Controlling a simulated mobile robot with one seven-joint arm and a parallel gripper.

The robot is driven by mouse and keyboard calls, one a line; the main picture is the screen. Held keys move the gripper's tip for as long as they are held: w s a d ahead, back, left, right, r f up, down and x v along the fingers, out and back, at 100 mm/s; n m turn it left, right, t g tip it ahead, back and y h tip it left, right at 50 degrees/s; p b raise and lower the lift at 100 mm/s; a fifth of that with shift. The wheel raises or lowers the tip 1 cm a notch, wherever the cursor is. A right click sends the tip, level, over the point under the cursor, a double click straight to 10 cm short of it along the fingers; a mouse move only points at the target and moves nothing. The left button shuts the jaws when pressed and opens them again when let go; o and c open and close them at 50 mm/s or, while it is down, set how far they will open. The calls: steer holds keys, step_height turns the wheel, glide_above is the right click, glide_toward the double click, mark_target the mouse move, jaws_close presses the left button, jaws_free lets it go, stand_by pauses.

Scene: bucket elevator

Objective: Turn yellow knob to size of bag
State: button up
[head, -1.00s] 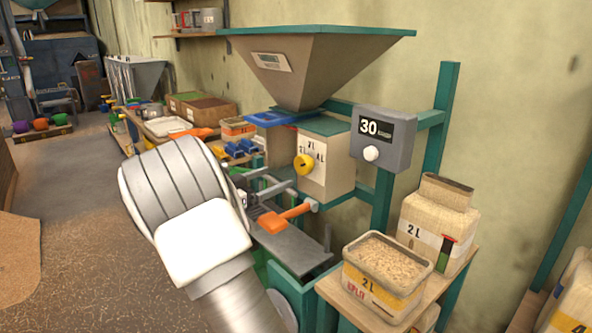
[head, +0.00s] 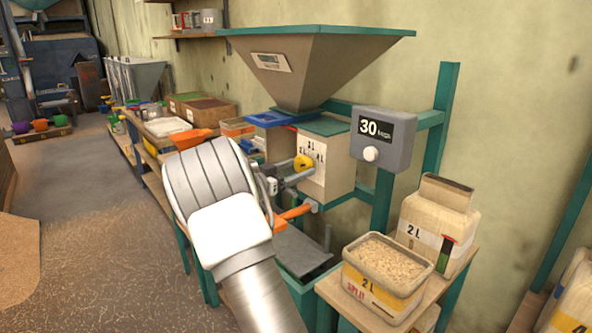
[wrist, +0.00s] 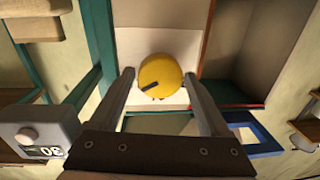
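The yellow knob (head: 303,162) is on the pale front of the box under the hopper, with markings in litres around it. Only part of it shows in the head view, as my gripper (head: 290,178) is close to it. In the wrist view the yellow knob (wrist: 160,75) lies between the two fingertips of my gripper (wrist: 158,78). The fingers are open, with a small gap on the left side and a very narrow one on the right. A dark pointer mark on the knob points left and slightly down. A bag marked 2 L (head: 420,233) stands at the right.
A grey display box (head: 383,138) reading 30 with a white knob hangs right of the yellow knob. An orange handle (head: 295,212) sits just below my gripper. A 2 L tub of grain (head: 370,300) stands on the wooden shelf. A blue frame (wrist: 255,133) is at the right in the wrist view.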

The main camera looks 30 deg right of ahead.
steer(key=c, duration=1)
steer(key=shift+o, duration=0.2)
